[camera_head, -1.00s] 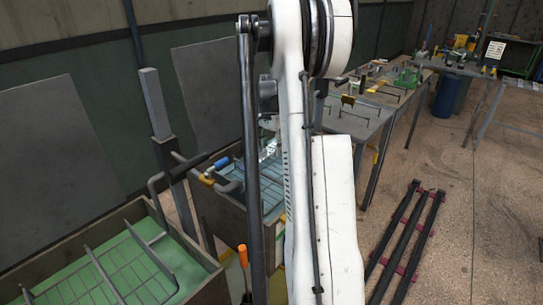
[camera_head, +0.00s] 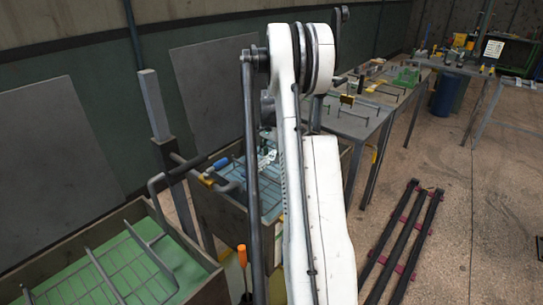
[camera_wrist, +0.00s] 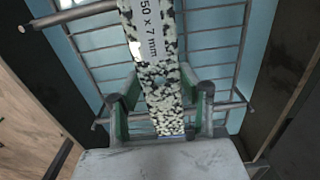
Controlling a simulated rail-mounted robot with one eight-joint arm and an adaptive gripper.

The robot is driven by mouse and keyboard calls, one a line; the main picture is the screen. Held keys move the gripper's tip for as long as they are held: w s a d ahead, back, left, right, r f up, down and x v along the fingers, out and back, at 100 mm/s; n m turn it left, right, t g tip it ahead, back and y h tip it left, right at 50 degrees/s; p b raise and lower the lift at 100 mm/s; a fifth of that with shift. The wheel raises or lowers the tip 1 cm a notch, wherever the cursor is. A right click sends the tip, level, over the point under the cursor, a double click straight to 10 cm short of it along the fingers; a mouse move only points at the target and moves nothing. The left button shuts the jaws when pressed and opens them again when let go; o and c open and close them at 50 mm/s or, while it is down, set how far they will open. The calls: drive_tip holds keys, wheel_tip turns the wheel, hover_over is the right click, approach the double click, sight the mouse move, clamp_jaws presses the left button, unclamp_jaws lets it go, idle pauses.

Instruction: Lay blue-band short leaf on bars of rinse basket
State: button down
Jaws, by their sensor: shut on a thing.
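My gripper (camera_wrist: 162,95) is shut on a speckled black-and-white leaf (camera_wrist: 160,75) in the wrist view. The leaf has a white label reading "50 x 7 mm" and a thin blue line near its lower end. It runs up out of the picture, over the grey bars of the rinse basket (camera_wrist: 88,45). I cannot tell whether it touches the bars. Pale blue shows beneath them. In the head view the basket (camera_head: 238,172) sits in the middle tank; my arm hides most of the gripper and leaf there.
In the head view, a nearer tank (camera_head: 205,290) holds green liquid and a bar rack. A blue-ended handle (camera_head: 221,163) stands at the basket's left. Benches (camera_head: 350,123) with tools stand behind; dark bars (camera_head: 405,235) lie on the floor.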

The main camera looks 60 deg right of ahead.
sight(271, 157)
drive_tip(key=shift+f+b, duration=0.3)
drive_tip(key=shift+b, duration=0.1)
drive_tip(key=shift+f, duration=0.2)
drive_tip(key=c, duration=1.1)
unclamp_jaws()
drive_tip(key=shift+r, duration=0.2)
drive_tip(key=shift+r, duration=0.2)
wheel_tip(271, 157, up, 12)
drive_tip(key=shift+r, duration=0.2)
